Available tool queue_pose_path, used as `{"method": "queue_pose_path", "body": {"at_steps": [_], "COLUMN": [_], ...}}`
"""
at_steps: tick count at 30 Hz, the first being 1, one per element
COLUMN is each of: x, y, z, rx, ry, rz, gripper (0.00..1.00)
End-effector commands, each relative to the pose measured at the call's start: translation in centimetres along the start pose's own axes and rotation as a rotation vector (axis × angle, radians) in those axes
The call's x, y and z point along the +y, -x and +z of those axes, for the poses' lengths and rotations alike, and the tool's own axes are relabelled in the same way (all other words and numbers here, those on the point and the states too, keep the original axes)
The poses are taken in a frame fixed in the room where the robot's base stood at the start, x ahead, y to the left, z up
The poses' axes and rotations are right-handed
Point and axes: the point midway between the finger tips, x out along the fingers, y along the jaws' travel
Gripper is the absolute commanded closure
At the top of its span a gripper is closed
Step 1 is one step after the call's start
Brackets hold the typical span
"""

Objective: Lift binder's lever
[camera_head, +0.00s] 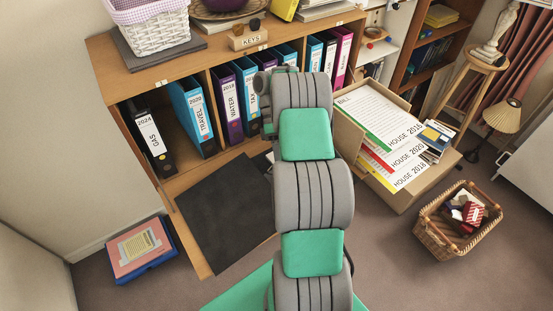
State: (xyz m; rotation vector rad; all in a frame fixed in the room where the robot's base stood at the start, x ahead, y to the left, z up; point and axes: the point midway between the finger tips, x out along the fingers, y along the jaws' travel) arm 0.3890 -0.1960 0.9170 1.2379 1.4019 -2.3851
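Several upright binders stand in the bureau's open compartments: a black one labelled GAS 2024 (151,140), a blue TRAVEL 2020 one (195,115), a purple WATER 2019 one (226,103), and more blue, purple and pink ones to the right. No binder's lever is visible; I cannot tell which binder the task means. My arm reaches up the middle of the view to the bureau and covers part of the binder row. Its end, my gripper, is mostly hidden behind the arm's last links near the middle compartments. I cannot see its fingertips or whether it holds anything.
The bureau's fold-down flap with a dark mat (222,218) lies left of my arm. A box of papers (400,196) stands to the right. A wicker basket (428,234) and blue and pink folders (140,249) lie on the floor. A wooden KEYS block (249,39) sits on top.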

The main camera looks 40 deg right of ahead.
Motion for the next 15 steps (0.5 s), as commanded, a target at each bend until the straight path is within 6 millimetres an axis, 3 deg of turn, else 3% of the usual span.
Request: {"method": "queue_pose_path", "body": {"at_steps": [15], "x": [0.15], "y": [-0.57], "z": [0.40], "rx": [0.001], "ry": [-0.013], "rz": [-0.015], "gripper": [1.00]}}
